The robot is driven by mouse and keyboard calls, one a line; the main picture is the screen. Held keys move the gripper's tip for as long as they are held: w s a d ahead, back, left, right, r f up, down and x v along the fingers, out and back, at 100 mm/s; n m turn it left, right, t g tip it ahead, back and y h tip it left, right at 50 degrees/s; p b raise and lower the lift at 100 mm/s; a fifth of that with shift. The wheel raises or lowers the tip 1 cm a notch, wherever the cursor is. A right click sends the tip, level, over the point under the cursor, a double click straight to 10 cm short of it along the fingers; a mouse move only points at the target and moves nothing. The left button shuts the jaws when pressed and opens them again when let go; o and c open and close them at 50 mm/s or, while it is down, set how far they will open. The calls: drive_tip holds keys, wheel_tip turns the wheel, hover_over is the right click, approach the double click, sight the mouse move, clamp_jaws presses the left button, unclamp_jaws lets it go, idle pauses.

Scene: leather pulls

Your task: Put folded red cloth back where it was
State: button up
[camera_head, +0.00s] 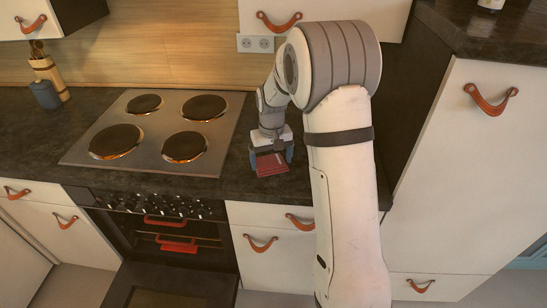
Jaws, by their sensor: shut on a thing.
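The folded red cloth (270,167) is between the fingers of my gripper (271,159), at the dark countertop (225,178) to the right of the hob. My gripper points down and is shut on the cloth from its left and right sides. I cannot tell whether the cloth rests on the counter or is just above it. The gripper hides the cloth's back part.
A hob (157,129) with hot-looking plates lies left of the cloth. The oven below is open, its door (170,288) lowered. A utensil holder (48,75) and a blue-grey jar (45,94) stand far left. A tall cabinet (460,170) bounds the right side.

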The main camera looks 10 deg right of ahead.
sight(272, 162)
drive_tip(key=o, duration=0.7)
drive_tip(key=shift+f, duration=0.1)
wheel_tip(272, 162, up, 11)
drive_tip(key=s+r, duration=0.5)
drive_tip(key=s, duration=0.2)
drive_tip(key=s+t, duration=0.1)
drive_tip(key=s, duration=0.6)
drive_tip(key=s+f, duration=0.1)
drive_tip(key=s, duration=0.6)
drive_tip(key=s+d+f+t, duration=0.1)
drive_tip(key=s, duration=0.6)
drive_tip(key=shift+s+f+m+t+b, duration=0.1)
drive_tip(key=shift+f+m+t+b, duration=0.1)
drive_tip(key=shift+m+t+b, duration=0.15)
